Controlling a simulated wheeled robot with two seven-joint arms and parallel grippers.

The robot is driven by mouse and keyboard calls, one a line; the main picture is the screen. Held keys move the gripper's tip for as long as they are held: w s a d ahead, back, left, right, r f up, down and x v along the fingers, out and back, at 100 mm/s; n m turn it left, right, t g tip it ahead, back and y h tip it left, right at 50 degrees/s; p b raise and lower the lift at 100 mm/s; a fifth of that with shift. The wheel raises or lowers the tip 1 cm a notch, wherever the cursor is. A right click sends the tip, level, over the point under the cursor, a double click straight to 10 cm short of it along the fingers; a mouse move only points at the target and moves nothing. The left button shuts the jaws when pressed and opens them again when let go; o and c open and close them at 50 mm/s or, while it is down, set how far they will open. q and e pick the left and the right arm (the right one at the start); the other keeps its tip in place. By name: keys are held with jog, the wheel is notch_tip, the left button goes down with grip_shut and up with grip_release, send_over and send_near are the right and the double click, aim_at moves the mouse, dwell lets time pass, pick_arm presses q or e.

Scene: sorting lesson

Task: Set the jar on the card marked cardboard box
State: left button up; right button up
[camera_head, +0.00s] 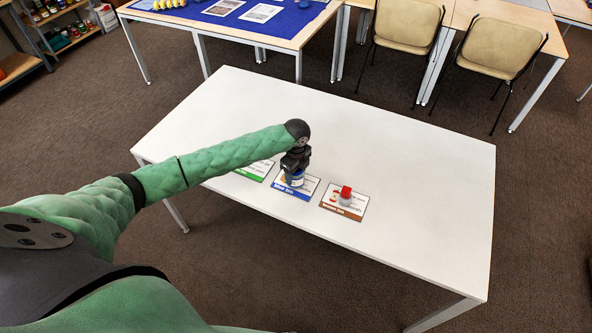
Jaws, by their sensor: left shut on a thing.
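My left gripper (295,168) points down over the middle card and is shut on a small jar (296,180) with blue and pale parts. The gripper hides most of the jar; I cannot tell whether its base touches the card. Three cards lie in a row on the white table: a green-edged card (252,175) partly behind my arm, a blue-edged card (284,193) under the jar, and a brown-edged card (335,208) to the right. Their small print is too blurred to read surely. My right gripper is not in view.
A small red-topped thing (346,194) stands on the brown-edged card. The white table (420,190) is bare to the right and behind. A blue-covered table (285,22) and two chairs (408,26) stand beyond it. A shelf (70,38) is at the upper left.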

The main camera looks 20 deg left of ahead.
pick_arm(q)
jog(key=shift+f, duration=0.15)
jog(key=o, duration=1.1)
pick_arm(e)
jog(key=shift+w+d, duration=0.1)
pick_arm(q)
jog(key=shift+w+r+b, duration=0.1)
jog(key=shift+r+b, duration=0.2)
jog(key=shift+r, duration=0.3)
notch_tip(320, 180, up, 10)
jog(key=b, duration=0.3)
jog(key=shift+r, duration=0.55)
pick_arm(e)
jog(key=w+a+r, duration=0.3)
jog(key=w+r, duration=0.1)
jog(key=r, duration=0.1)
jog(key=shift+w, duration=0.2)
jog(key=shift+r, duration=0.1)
